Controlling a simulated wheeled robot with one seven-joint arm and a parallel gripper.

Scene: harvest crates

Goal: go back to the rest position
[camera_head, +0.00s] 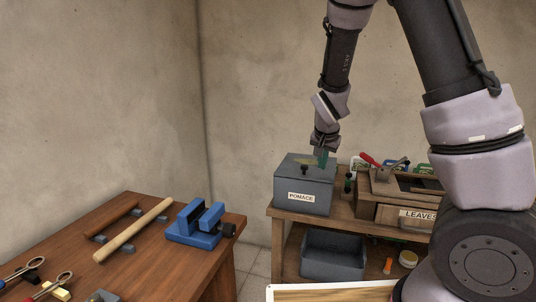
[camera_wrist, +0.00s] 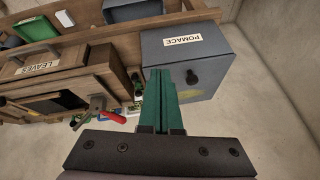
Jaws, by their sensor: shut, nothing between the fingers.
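My gripper (camera_head: 321,158) is above and close to the lidded grey box labelled POMACE (camera_head: 303,198), at its right side in the head view. Its green fingers (camera_wrist: 159,100) are together with nothing between them in the wrist view. The POMACE box also shows in the wrist view (camera_wrist: 215,50), with a dark knob (camera_wrist: 192,77) on its lid. I cannot tell whether the fingers touch the box.
A wooden crate labelled LEAVES (camera_head: 400,215) stands on the shelf beside the box, with a red-handled tool (camera_head: 371,160) near it. A grey bin (camera_head: 333,255) sits below. A workbench (camera_head: 160,265) at left holds a blue vise (camera_head: 195,225) and rods.

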